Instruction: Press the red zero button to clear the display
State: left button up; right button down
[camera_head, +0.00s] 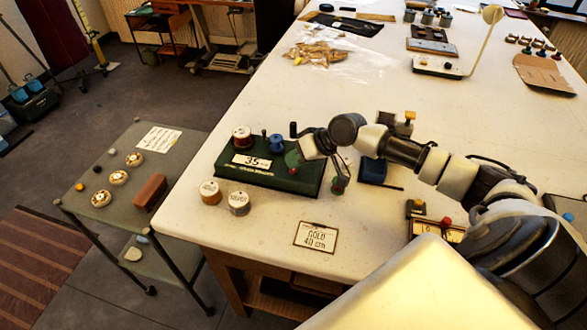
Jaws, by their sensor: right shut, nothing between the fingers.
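A dark green box (232,178) stands near the left edge of the white table, with a white display (251,161) that appears to read 35. A red-topped spool (242,137) and a blue spool (277,143) are on its back part. My right gripper (302,151) is shut and empty, over the right part of the box. Its tips are hard to make out against the dark box, and contact cannot be judged. My left gripper is not in view.
Two labelled spools (239,203) stand in front of the box, near a card reading GOLD 40 cm (316,237). A dark blue block (373,170) is right of the box. A device with a red knob (447,222) sits by my right arm. The table's middle is largely clear.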

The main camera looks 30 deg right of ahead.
jog(key=shift+f, duration=0.4)
jog(key=shift+r, duration=0.1)
dwell(0.4)
jog(key=shift+r+p, duration=0.75)
jog(key=shift+r, duration=0.05)
notch_tip(320, 180, up, 5)
jog(key=p, duration=0.5)
jog(key=shift+r, duration=0.1)
dwell(0.5)
